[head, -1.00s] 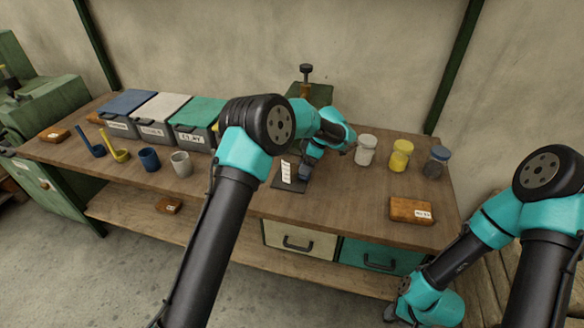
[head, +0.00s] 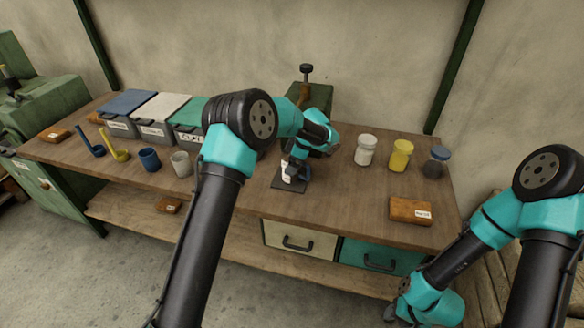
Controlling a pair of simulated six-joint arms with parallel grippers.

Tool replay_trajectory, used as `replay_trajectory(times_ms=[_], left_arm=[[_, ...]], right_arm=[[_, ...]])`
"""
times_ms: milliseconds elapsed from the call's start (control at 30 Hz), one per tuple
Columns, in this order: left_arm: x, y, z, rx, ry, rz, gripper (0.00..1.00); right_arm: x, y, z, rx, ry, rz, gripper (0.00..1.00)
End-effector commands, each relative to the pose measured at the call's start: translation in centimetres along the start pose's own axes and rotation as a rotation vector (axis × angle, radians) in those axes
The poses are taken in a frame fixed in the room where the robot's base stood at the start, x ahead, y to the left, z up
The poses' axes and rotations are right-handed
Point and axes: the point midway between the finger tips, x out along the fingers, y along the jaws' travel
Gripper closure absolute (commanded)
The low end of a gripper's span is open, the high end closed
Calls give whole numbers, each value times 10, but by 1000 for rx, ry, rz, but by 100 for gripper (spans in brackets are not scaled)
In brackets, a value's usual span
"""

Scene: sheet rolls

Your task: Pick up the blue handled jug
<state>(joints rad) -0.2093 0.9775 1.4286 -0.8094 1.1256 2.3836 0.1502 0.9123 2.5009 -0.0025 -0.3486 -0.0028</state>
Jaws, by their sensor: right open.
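A small blue jug with a tall upright handle (head: 94,149) stands at the left of the wooden bench, beside a similar yellow one (head: 118,153). Neither gripper is near it. My left arm reaches over the bench middle, and its gripper end (head: 291,174) is low over a dark plate, well to the right of the jug. Its jaws are too small and covered to read. My right gripper (head: 391,312) is open and low at the bottom right, in front of the bench.
A blue cup (head: 150,159) and a grey cup (head: 180,163) stand right of the jugs. Lidded bins (head: 152,108) line the back left. Several jars, including a yellow one (head: 401,155), stand at the right, behind a labelled wooden block (head: 410,210).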

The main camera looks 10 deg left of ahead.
Motion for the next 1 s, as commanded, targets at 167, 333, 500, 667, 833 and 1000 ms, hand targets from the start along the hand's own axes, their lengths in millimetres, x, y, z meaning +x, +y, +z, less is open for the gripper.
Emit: replay_trajectory(times_ms=[167,333,500,667,833,1000], left_arm=[[0,0,0,0,0,0,6],[0,0,0,0,0,0,22],[0,0,0,0,0,0,38],[0,0,0,0,0,0,49],[-1,0,0,0,0,0,49],[-7,0,-3,-1,-1,1,49]], right_arm=[[0,0,0,0,0,0,57],[0,0,0,0,0,0,57],[0,0,0,0,0,0,57],[0,0,0,0,0,0,57],[0,0,0,0,0,0,57],[0,0,0,0,0,0,57]])
